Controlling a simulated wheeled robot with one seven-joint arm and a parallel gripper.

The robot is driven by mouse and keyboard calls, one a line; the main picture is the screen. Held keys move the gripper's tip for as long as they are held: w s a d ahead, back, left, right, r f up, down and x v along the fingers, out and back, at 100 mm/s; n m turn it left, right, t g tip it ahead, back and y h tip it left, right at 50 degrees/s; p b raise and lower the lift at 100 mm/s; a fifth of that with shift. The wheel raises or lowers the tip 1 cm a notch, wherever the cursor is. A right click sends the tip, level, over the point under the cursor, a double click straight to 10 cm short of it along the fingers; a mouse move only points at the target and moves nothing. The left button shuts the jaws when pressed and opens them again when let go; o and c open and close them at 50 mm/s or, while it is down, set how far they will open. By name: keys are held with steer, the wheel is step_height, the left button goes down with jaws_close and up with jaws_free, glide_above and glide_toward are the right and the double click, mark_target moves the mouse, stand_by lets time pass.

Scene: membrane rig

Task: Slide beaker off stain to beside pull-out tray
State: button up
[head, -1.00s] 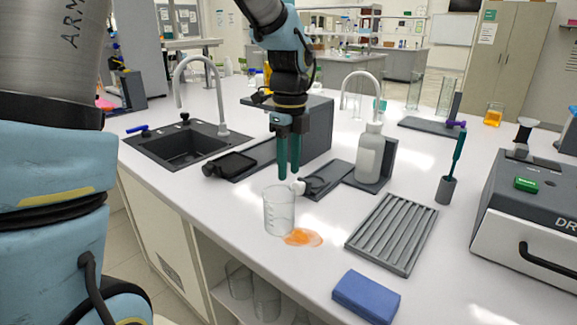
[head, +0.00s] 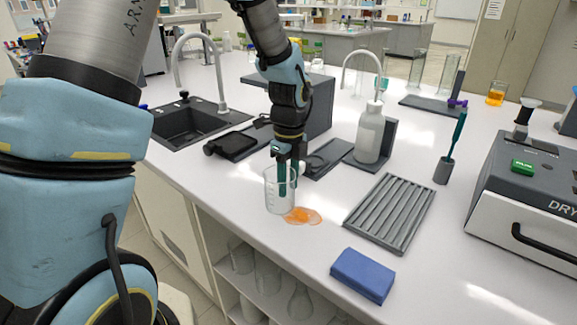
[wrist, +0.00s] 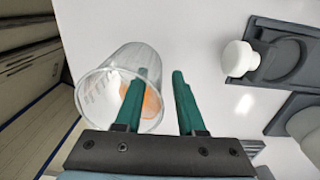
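The clear glass beaker (head: 272,196) stands upright near the front edge of the white bench. The orange stain (head: 303,216) lies at its foot, to the right, and I cannot tell how far it runs under the glass. In the wrist view the beaker (wrist: 98,95) is at the left, with orange showing through it. My gripper (head: 287,186) is down at the beaker's right side. Its green fingers (wrist: 160,85) are apart with nothing held between them; the left one overlaps the beaker's wall, inside or in front, I cannot tell. A ridged grey tray (head: 390,213) lies right of the stain.
A blue sponge or block (head: 363,275) lies in front of the ridged tray. A white bottle (head: 369,135) stands behind, and a dryer box (head: 530,200) with a handled front is at the right. Bare bench lies between stain and tray. The sink (head: 190,120) is at the left.

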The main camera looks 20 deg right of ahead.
steer(key=shift+f, duration=0.35)
jaws_close()
stand_by(1.3)
